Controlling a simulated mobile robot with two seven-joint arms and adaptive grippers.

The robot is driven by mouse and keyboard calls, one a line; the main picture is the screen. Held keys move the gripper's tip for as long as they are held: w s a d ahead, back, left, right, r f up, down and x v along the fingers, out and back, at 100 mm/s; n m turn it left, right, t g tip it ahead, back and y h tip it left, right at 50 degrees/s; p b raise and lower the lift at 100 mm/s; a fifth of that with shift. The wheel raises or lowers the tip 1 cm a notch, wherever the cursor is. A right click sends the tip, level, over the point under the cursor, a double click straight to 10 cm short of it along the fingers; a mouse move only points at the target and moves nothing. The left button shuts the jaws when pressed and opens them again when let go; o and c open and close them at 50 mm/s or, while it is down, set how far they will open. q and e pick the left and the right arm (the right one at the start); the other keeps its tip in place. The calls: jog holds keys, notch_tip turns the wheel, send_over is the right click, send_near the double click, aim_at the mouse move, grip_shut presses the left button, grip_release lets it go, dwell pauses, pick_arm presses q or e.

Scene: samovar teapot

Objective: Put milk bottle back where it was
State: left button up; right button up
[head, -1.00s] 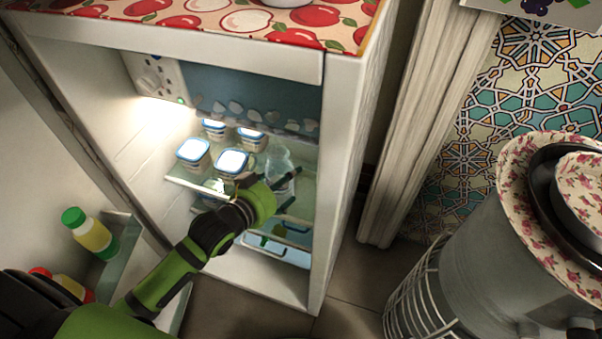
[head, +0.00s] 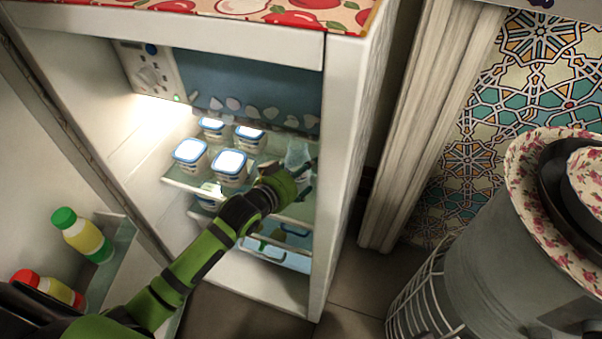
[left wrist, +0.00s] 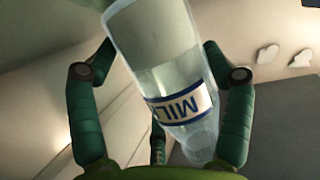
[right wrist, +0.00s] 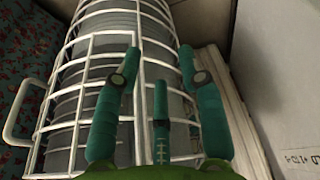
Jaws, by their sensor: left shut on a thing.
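The milk bottle (left wrist: 165,65) is clear glass with a blue and white label reading "MIL". In the left wrist view it lies between the fingers of my left gripper (left wrist: 160,110), which is shut on it. In the head view the bottle (head: 298,152) shows as a pale clear shape at the right of the upper glass shelf (head: 180,183), inside the open fridge (head: 340,150). My left gripper (head: 303,178) is beside it, partly hiding it. I cannot tell whether its base touches the shelf. My right gripper (right wrist: 160,85) is open and empty, before a white wire rack.
Several blue-lidded tubs (head: 230,165) stand on the shelf left of the bottle. The fridge's right wall is close to my left gripper. The open door holds a green-capped bottle (head: 82,235). The wire rack (right wrist: 90,90) is close to my right gripper.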

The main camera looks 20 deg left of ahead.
pick_arm(q)
jog(key=o, duration=1.4)
pick_arm(e)
jog(key=shift+r, duration=0.1)
pick_arm(q)
jog(key=shift+s+r, duration=0.15)
jog(key=shift+s, duration=0.05)
jog(key=p+v, duration=0.3)
jog(key=v, duration=0.8)
jog(key=s+f+g+y, duration=0.1)
jog(key=s+f+g, duration=0.2)
jog(key=s+f, duration=0.3)
jog(key=s+f+g+y, duration=0.1)
jog(key=s+f+g, duration=0.3)
jog(key=s+f, duration=0.3)
jog(key=s+f+n+g+y, duration=0.1)
jog(key=s+f+g, duration=0.2)
jog(key=f, duration=1.1)
jog(key=shift+s+f+g+y, duration=0.1)
jog(key=shift+s+g+y, duration=0.3)
jog(key=shift+s, duration=1.5)
pick_arm(e)
notch_tip(320, 180, down, 8)
jog(key=s, duration=0.1)
jog(key=shift+s+r+g, duration=0.15)
jog(key=shift+s+g, duration=0.05)
jog(key=shift+g, duration=0.1)
